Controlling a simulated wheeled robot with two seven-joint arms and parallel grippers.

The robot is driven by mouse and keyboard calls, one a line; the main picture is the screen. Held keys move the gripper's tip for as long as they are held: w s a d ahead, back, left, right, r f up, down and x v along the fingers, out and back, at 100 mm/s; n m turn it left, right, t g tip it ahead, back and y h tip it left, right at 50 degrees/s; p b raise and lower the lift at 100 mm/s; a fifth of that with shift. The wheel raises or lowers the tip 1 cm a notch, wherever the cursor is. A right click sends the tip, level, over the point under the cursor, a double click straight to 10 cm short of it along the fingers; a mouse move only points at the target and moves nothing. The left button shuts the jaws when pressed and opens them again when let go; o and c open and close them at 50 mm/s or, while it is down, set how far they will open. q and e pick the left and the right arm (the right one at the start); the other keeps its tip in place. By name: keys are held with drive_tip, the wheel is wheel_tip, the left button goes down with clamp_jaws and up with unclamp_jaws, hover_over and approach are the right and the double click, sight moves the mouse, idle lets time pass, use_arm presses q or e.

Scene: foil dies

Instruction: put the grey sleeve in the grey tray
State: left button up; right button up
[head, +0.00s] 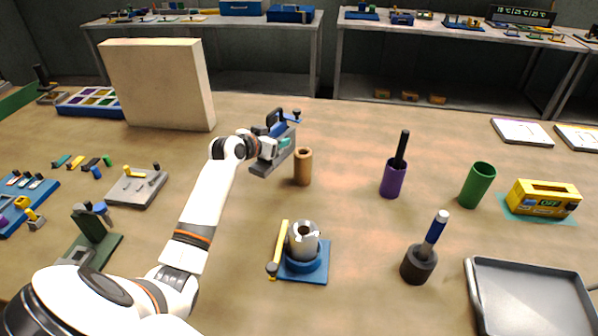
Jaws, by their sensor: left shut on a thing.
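A light grey sleeve (303,232) stands upright on a blue round holder with a square base (315,275), in the front middle of the table. A yellow bar stands at the holder's left side. The grey tray (530,297) lies at the lower right, and its visible floor is empty. My left gripper (274,147) is far behind the sleeve, at a grey and blue clamp-like device (270,166). It is shut on a small teal piece (291,142) there; its fingertips are small and partly hidden. My right gripper is out of view.
A brown cylinder (303,168) stands just right of my left gripper. A beige panel (158,85) stands at the back left. A purple cup (393,179), a green cup (478,185) and a dark holder with a blue-handled tool (419,264) stand between sleeve and tray or behind.

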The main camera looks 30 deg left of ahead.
sight(276, 161)
use_arm(q)
wheel_tip(276, 161, down, 3)
drive_tip(key=shift+f, duration=0.15)
wheel_tip(276, 161, down, 4)
drive_tip(key=shift+f, duration=0.1)
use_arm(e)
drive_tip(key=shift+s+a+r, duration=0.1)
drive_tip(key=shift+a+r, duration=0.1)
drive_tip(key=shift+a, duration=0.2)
use_arm(q)
drive_tip(key=shift+f, duration=0.1)
drive_tip(key=o, duration=0.9)
drive_tip(key=shift+d, duration=0.1)
drive_tip(key=shift+c, duration=0.2)
drive_tip(key=shift+s, duration=0.1)
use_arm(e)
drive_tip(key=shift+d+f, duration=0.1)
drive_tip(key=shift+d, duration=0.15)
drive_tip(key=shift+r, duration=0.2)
